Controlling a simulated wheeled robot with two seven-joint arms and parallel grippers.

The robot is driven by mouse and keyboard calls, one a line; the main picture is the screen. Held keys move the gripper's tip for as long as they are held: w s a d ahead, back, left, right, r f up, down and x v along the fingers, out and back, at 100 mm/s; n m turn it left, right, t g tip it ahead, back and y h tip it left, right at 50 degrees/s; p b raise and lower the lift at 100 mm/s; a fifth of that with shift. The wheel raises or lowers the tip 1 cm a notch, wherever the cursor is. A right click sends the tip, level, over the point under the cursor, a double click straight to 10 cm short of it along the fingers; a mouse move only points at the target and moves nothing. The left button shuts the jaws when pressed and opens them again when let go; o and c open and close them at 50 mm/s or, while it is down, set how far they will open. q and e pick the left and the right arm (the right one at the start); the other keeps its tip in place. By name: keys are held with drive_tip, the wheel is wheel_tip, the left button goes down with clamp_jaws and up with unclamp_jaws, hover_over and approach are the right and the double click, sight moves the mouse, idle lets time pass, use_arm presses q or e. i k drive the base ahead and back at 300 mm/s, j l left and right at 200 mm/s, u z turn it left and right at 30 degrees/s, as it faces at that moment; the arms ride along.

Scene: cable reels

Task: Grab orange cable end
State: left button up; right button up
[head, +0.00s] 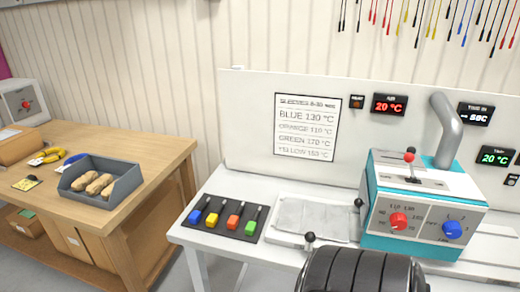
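An orange piece with a thin dark tip (234,220) lies on a black mat (208,231) at the left front of the white bench. It is third from the left in a row, between a yellow piece (213,217) and a green piece (252,226), with a blue piece (197,214) at the left end. I see no cable clearly attached to it. It lies free, with nothing holding it. Neither of my grippers is in the head view.
Right of the mat are a pale tray (311,218) and a teal-and-white machine (420,205) with knobs and a lever. A dark ribbed rounded thing (360,272) fills the bottom middle. A wooden table (150,150) with a grey bin (125,185) stands left, across a gap.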

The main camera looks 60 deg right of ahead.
sight(232, 223)
drive_tip(key=l+z, duration=0.15)
drive_tip(key=z, duration=1.4)
